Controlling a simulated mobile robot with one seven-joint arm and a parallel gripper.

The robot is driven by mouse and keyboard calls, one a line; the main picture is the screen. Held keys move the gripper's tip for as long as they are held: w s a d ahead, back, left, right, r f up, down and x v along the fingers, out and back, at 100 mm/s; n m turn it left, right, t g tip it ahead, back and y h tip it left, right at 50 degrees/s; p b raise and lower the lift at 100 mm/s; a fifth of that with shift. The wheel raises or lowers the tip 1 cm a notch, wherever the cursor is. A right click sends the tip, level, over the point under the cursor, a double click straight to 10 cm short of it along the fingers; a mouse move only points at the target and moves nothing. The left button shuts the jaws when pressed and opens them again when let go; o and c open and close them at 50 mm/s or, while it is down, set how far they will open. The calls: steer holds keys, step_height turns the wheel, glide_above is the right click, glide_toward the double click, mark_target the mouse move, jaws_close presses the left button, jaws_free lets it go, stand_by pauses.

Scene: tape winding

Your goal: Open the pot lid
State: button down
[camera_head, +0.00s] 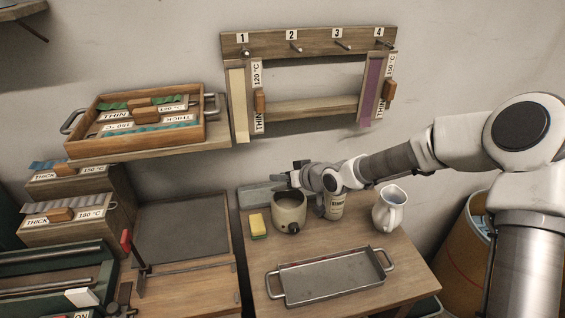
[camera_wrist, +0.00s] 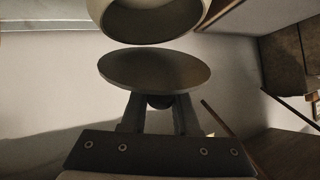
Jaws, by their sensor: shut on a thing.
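The pot (camera_head: 289,216) is a round beige vessel on the wooden table, with its mouth open and dark inside. In the wrist view the pot's rim (camera_wrist: 150,38) shows at the top. The lid (camera_wrist: 155,72) is a flat grey disc, apart from the pot's rim with a gap between them. My gripper (camera_wrist: 160,102) is shut on the lid's dark knob. In the head view my gripper (camera_head: 296,174) is just behind and above the pot; the lid is hard to make out there.
A yellow sponge (camera_head: 257,226) lies left of the pot. A labelled canister (camera_head: 334,206) and a white jug (camera_head: 389,210) stand to its right. A metal tray (camera_head: 330,278) lies in front. A grey slab (camera_head: 258,195) lies behind. A wall rack (camera_head: 310,44) hangs above.

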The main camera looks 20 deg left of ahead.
steer(key=shift+w+a+f+m+g+h+p, duration=0.1)
steer(key=shift+w+a+m+g+h+p, duration=0.3)
steer(key=shift+g+h+p, duration=0.8)
steer(key=shift+w+a+m+g+h+p, duration=0.3)
steer(key=shift+w+g+p, duration=0.4)
steer(key=shift+p, duration=1.05)
steer(key=shift+w+a+f+m+g+h+p, duration=0.1)
steer(key=shift+w+a+m+g+h+p, duration=0.2)
steer(key=shift+g+h+p, duration=0.75)
steer(key=shift+d+g+p, duration=0.1)
steer(key=shift+g+p, duration=0.15)
steer(key=shift+p, duration=0.15)
steer(key=c, duration=0.7)
jaws_free()
steer(key=shift+w, duration=0.1)
steer(key=shift+o, duration=0.2)
steer(key=s+v, duration=0.1)
steer(key=v, duration=1.6)
steer(key=shift+w+d+b, duration=0.3)
steer(key=shift+w, duration=0.05)
steer(key=shift+r, duration=0.1)
